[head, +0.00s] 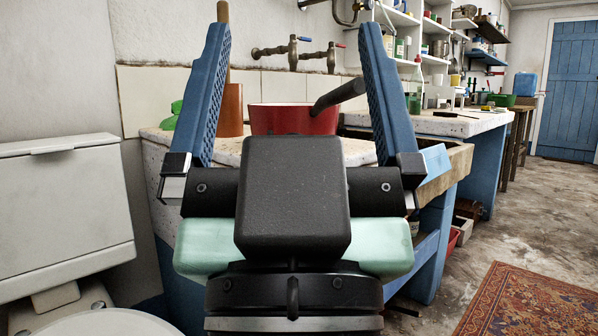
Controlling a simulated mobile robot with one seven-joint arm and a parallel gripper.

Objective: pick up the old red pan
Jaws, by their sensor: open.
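The old red pan (290,119) sits on the speckled stone top of the washtrough. Its dark handle (340,95) sticks up and to the right. My gripper (293,40) is in front of it in the head view, with its two blue ridged fingers spread wide apart and nothing held between them. The pan shows between the fingers, beyond the gripper's dark body, which hides the pan's lower part. I cannot tell how far the fingertips are from the pan.
An orange-brown cylinder (230,110) and a green object (172,115) stand left of the pan. Taps (292,52) stick out from the wall behind. A white toilet (62,215) is at left. Open floor (520,205) and a patterned rug (535,305) lie at right.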

